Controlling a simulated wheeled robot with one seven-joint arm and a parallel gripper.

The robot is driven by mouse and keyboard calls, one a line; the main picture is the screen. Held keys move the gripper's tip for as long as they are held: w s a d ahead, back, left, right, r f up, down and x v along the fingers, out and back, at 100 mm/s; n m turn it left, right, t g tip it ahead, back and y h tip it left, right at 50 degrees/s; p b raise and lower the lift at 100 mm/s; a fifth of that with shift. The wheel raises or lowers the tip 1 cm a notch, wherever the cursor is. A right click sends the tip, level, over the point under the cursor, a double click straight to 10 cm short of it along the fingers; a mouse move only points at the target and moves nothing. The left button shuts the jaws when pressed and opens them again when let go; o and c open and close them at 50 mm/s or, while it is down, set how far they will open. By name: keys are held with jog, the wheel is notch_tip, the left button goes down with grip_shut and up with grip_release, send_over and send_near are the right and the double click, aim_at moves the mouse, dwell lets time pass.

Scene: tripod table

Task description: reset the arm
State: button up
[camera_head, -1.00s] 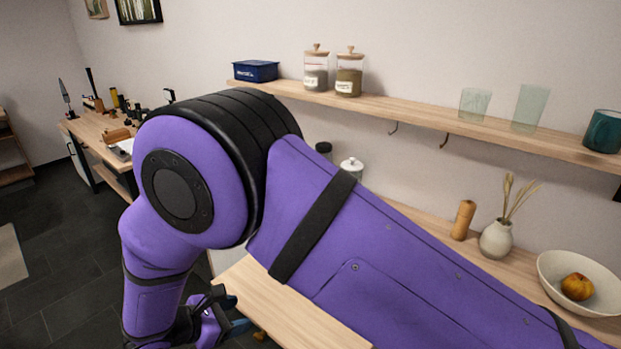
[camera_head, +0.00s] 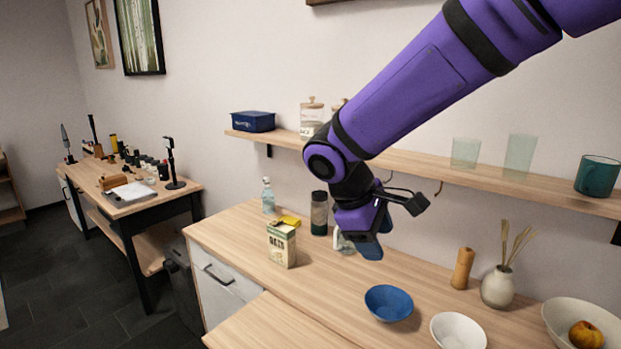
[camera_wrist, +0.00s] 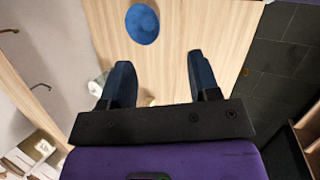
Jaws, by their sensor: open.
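My purple arm reaches in from the upper right in the head view and hangs over the counter. My gripper (camera_head: 370,240) points down above the wooden counter (camera_head: 335,300), behind the blue bowl. In the wrist view my gripper (camera_wrist: 162,85) shows two dark blue fingers spread apart, with nothing held between them. The blue bowl (camera_head: 388,303) sits on the counter below and in front of the gripper; it also shows in the wrist view (camera_wrist: 142,24), beyond the fingertips. A jar behind the gripper is partly hidden by it.
An oats box (camera_head: 282,245), a dark jar (camera_head: 319,213) and a clear bottle (camera_head: 267,196) stand left of my gripper. A white bowl (camera_head: 458,331), a wooden mill (camera_head: 462,268) and a vase (camera_head: 497,287) stand right. A wall shelf (camera_head: 430,165) with glasses runs behind my arm.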

jog(key=s+d+r+m+t+y, duration=0.2)
jog(key=s+d+r+m, duration=0.2)
jog(key=s+d, duration=0.5)
jog(key=s+d+r+m+t+y, duration=0.2)
jog(key=s+d+r+m+y, duration=0.1)
jog(key=s+d+r+m, duration=0.2)
jog(key=s+d+m, duration=0.2)
jog(key=s+d, duration=0.2)
jog(key=d, duration=0.1)
jog(key=shift+s+m, duration=0.35)
jog(key=shift+m, duration=0.05)
